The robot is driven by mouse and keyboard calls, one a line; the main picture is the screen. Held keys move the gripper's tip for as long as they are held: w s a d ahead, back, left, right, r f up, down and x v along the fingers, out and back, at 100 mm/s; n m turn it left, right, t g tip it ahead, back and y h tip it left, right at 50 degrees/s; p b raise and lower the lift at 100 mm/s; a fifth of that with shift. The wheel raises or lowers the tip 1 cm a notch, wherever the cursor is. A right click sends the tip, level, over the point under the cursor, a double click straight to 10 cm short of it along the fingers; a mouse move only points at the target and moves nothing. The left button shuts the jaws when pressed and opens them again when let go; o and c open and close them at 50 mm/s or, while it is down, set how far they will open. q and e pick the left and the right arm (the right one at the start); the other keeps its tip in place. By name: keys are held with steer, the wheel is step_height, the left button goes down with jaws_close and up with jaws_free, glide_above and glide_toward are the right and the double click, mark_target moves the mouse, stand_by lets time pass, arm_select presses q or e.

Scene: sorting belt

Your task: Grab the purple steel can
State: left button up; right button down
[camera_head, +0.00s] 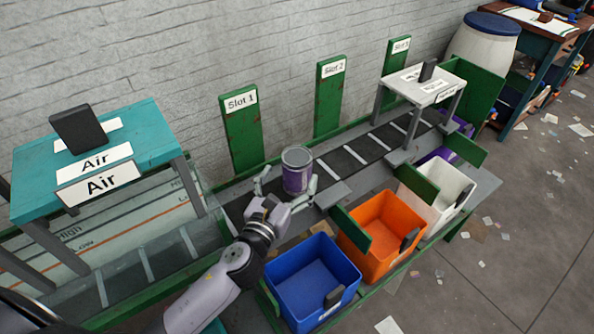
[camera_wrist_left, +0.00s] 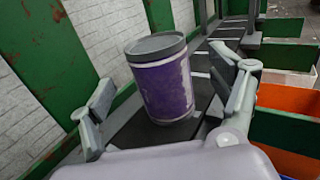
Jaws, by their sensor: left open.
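The purple steel can (camera_head: 297,172) stands upright on the dark belt in front of the Slot 1 board. It has a grey lid and worn, pale patches on its side. My left gripper (camera_head: 287,188) is open, with one finger on each side of the can. In the left wrist view the can (camera_wrist_left: 161,80) stands ahead between the open fingers (camera_wrist_left: 166,112), with a gap visible on both sides. My right gripper is not in view.
Blue (camera_head: 312,278), orange (camera_head: 376,232) and white (camera_head: 437,195) bins stand along the belt's near side. Green boards line the wall side. A teal stand (camera_head: 95,150) is at left, a white stand (camera_head: 420,86) farther along. The belt (camera_head: 365,148) beyond the can is clear.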

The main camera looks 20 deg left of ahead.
mark_target(297, 163)
arm_select(q)
steer(key=w, duration=0.3)
steer(key=shift+r+p, duration=0.2)
steer(key=shift+p, duration=0.1)
steer(key=shift+w+d+f, duration=0.1)
steer(key=shift+w, duration=1.2)
steer(key=shift+c, duration=1)
steer(key=c, duration=1)
steer(key=shift+c, duration=0.2)
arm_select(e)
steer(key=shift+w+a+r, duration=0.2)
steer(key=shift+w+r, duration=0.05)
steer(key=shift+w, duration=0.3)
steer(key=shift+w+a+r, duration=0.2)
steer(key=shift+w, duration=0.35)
